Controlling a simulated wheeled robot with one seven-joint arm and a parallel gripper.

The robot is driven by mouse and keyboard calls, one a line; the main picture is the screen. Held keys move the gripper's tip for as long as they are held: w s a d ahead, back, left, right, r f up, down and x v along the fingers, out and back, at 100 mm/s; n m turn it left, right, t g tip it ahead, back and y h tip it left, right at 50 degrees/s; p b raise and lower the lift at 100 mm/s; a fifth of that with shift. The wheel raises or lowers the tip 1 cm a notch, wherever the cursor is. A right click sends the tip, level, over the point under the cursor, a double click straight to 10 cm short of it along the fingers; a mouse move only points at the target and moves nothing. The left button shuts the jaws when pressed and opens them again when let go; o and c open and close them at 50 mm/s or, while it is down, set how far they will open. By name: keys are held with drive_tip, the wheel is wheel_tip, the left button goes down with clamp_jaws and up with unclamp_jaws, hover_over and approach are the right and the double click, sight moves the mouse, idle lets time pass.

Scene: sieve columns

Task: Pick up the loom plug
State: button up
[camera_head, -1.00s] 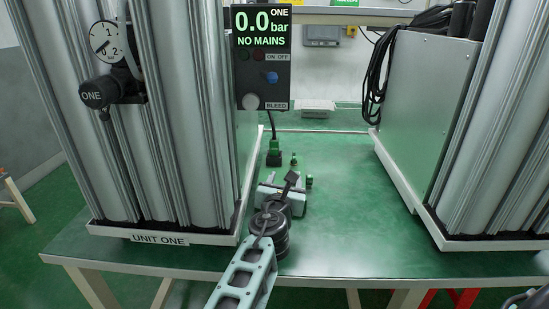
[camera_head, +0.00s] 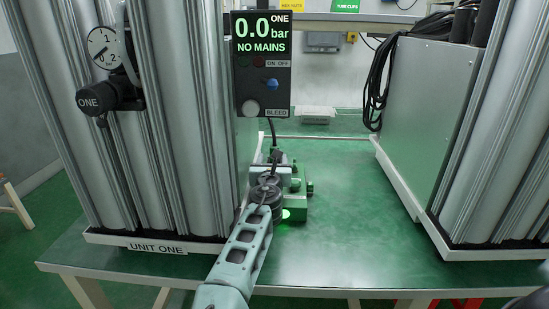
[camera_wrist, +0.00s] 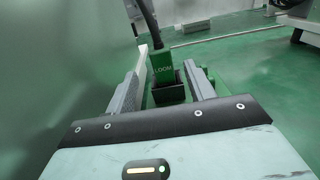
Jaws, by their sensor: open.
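The loom plug (camera_wrist: 161,60) is a green block marked LOOM, with a black cable rising from its top. In the wrist view it stands upright in a dark socket (camera_wrist: 167,88). My gripper (camera_wrist: 160,75) is open, with one grey finger on each side of the plug. I see gaps at both sides, and the plug sits around the fingertips' far ends.
Unit one's columns (camera_head: 170,120) stand close on the left, with the control box (camera_head: 263,65) hanging above. A green fitting block (camera_head: 298,200) lies just right of my gripper. The table (camera_head: 350,200) is clear to the right, up to the second unit (camera_head: 425,110).

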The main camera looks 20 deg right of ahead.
drive_tip(key=x, duration=0.5)
drive_tip(key=shift+d+r+p, duration=0.15)
drive_tip(key=shift+r+p, duration=0.15)
drive_tip(key=shift+p, duration=0.05)
drive_tip(key=c, duration=1.1)
